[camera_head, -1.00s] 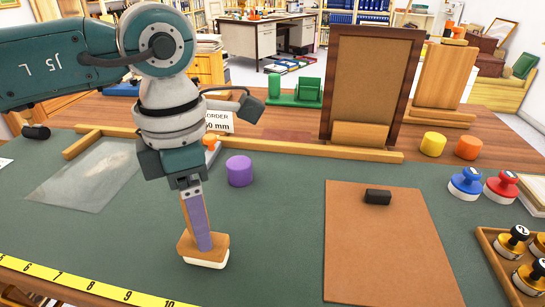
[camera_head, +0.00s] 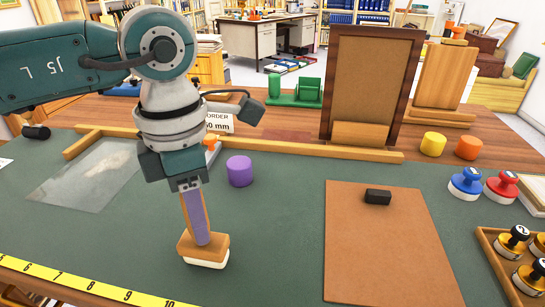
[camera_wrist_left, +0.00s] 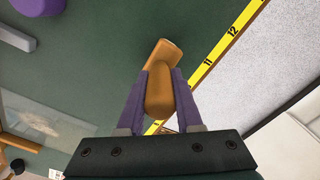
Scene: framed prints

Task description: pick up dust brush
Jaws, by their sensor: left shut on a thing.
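The dust brush (camera_head: 203,251) has an orange-brown wooden body and pale bristles at the bottom. My left gripper (camera_head: 203,238) points down with its purple fingers shut on the brush's handle. The bristles face the green mat (camera_head: 270,255); I cannot tell whether they touch it. In the left wrist view, the rounded wooden handle of the dust brush (camera_wrist_left: 159,92) sits between the two purple fingers of my left gripper (camera_wrist_left: 160,90). My right gripper is not in view.
A purple cylinder (camera_head: 239,171) stands close behind the brush. A yellow ruler (camera_head: 80,285) runs along the front left. A brown board (camera_head: 385,250) with a black block (camera_head: 378,196) lies to the right. A framed board (camera_head: 370,75) stands behind. Bare mat lies between brush and board.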

